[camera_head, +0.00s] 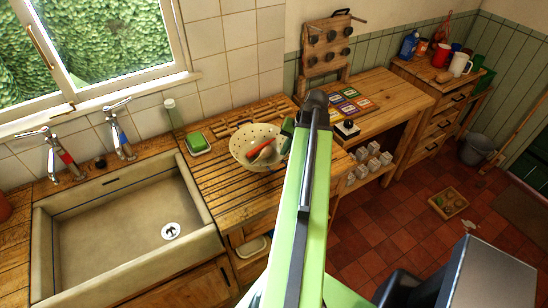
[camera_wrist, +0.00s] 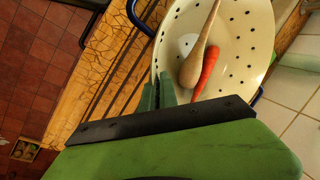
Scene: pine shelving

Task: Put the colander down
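The cream colander (camera_head: 243,153) with dark holes is over the slatted wooden drainboard (camera_head: 228,196), right of the sink. It also shows in the wrist view (camera_wrist: 245,30), with blue handles. Inside lie an orange carrot (camera_wrist: 207,70) and a pale tapered thing like a parsnip (camera_wrist: 199,50). My green gripper (camera_head: 286,134) is at the colander's right rim. In the wrist view its fingers (camera_wrist: 157,92) sit on either side of the rim, close together, and appear shut on it. I cannot tell whether the colander's base touches the board.
The sink (camera_head: 130,235) is at left, with taps behind. A green soap dish (camera_head: 198,143) is close behind-left of the colander. A workbench (camera_head: 385,100) with coloured cards stands to the right. The front drainboard slats are clear.

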